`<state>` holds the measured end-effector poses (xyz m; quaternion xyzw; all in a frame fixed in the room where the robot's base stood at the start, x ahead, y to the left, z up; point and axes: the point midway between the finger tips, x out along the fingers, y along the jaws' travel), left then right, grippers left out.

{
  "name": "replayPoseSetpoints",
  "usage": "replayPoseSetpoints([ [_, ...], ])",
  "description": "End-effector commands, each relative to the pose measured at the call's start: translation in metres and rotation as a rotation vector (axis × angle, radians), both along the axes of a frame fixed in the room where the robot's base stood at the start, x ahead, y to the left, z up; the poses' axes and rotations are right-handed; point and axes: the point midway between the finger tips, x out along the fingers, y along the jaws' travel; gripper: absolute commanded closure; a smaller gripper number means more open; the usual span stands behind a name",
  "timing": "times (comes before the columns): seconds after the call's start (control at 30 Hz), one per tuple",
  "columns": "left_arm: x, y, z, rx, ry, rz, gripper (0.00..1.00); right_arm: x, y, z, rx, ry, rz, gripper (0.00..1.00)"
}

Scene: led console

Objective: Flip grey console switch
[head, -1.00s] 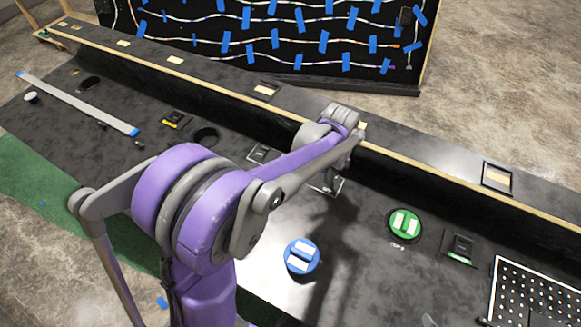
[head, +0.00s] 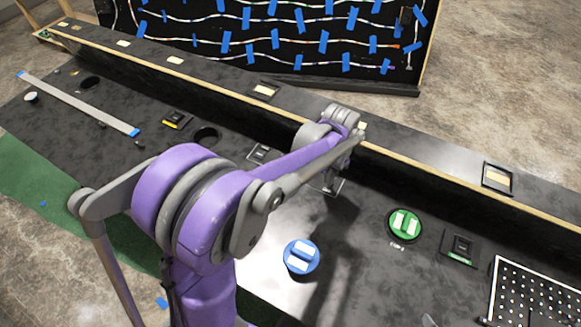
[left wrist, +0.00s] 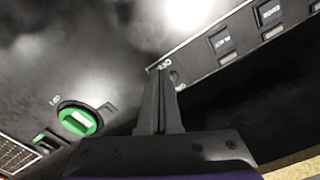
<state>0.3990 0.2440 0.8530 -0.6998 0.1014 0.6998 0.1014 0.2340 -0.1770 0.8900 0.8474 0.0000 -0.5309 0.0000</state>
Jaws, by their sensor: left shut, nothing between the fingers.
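My left gripper (left wrist: 160,78) is shut and empty in the left wrist view. Its fingertips are at a light-edged panel (left wrist: 200,55), next to an OFF label (left wrist: 165,65). A small grey round part (left wrist: 174,76) shows just right of the fingertips; it may be the grey switch. Whether the fingers touch it, I cannot tell. In the head view my left gripper (head: 333,178) points down over a white-outlined panel (head: 340,187) on the dark console (head: 370,265). The arm and hand hide most of that panel and the switch. My right gripper is not in view.
A green round knob (head: 405,223) and a black switch panel (head: 462,246) lie to the right. A blue round knob (head: 301,257) sits nearer. A raised black ledge (head: 430,172) runs behind. A perforated panel (head: 535,295) is at far right.

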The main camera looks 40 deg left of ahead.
Motion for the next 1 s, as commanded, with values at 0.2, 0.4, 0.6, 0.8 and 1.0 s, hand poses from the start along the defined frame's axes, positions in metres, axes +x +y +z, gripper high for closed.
replayPoseSetpoints([
  [0.2, 0.0, 0.0, 0.0, 0.0, 0.0, 0.0, 1.0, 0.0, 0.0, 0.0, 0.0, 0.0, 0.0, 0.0],
  [0.4, 0.0, 0.0, 0.0, 0.0, 0.0, 0.0, 1.0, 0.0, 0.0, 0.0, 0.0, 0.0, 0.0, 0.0],
  [0.6, 0.0, 0.0, -0.002, 0.0, 0.0, 0.0, 1.0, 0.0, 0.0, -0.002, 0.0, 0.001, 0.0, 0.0],
  [0.8, 0.0, 0.0, -0.008, 0.0, 0.001, 0.0, 1.0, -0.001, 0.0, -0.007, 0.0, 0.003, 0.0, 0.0],
  [1.0, 0.0, 0.0, -0.014, 0.0, 0.0, 0.0, 1.0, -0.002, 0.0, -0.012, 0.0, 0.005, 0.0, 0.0],
])
